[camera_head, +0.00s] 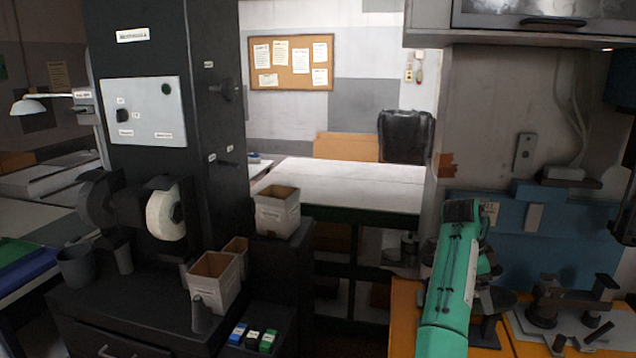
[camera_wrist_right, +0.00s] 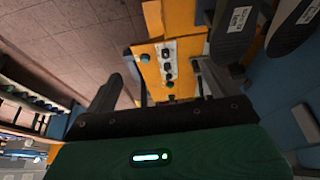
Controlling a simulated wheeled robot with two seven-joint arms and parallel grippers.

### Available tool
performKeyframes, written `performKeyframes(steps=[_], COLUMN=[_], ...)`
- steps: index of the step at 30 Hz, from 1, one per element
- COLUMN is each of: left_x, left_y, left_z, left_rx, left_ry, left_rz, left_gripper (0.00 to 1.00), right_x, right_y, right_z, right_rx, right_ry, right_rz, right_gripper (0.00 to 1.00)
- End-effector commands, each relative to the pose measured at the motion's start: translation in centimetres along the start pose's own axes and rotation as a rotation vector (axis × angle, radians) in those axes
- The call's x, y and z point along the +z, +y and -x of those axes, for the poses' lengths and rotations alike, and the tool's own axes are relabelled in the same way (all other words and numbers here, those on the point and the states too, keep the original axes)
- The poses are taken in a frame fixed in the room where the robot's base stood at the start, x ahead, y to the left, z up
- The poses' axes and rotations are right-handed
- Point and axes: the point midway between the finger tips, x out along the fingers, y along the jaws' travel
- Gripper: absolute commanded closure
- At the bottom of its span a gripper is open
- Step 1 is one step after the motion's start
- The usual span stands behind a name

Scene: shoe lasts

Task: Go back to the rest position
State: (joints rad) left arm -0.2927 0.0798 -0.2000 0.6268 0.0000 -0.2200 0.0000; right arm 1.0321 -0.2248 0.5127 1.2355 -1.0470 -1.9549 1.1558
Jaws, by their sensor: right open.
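My right arm (camera_head: 450,285), green with a dark end, reaches up from the bottom over the orange bench at the right of the head view. The right gripper (camera_wrist_right: 158,82) shows in the right wrist view, its two dark fingers wide apart with nothing between them. Beyond the fingers is an orange surface with a small strip of switches or sockets (camera_wrist_right: 168,64). Two dark rounded pieces with white labels, which look like shoe lasts, show at the upper right: one nearer (camera_wrist_right: 235,28) and one farther right (camera_wrist_right: 297,22). My left gripper is not in view.
Open label-marked bins (camera_head: 214,280) (camera_head: 277,215) and small coloured boxes (camera_head: 252,338) stand on a dark cabinet at left. Dark metal fixtures (camera_head: 570,305) stand on the bench right of my arm. A white-topped table (camera_head: 345,185) is behind, mostly clear.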

Motion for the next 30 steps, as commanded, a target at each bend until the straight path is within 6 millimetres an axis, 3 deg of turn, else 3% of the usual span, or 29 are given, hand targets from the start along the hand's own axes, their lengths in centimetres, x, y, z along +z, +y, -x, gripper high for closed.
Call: performKeyframes(steps=[6,17,24,30], left_x=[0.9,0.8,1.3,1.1], left_y=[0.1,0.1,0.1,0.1], left_z=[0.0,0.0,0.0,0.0], left_rx=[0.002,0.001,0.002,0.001], left_ry=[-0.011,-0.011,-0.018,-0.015], left_rz=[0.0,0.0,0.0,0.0], left_gripper=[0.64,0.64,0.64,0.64], right_x=[-0.1,-0.2,0.1,1.4], right_y=[1.0,3.9,8.6,13.5], right_z=[-2.9,-9.0,-15.2,-19.1], right_rx=[-0.009,-0.049,-0.111,-0.176], right_ry=[0.01,0.038,0.085,0.122], right_rz=[0.044,0.183,0.397,0.632], right_gripper=[0.1,0.1,0.1,0.1])
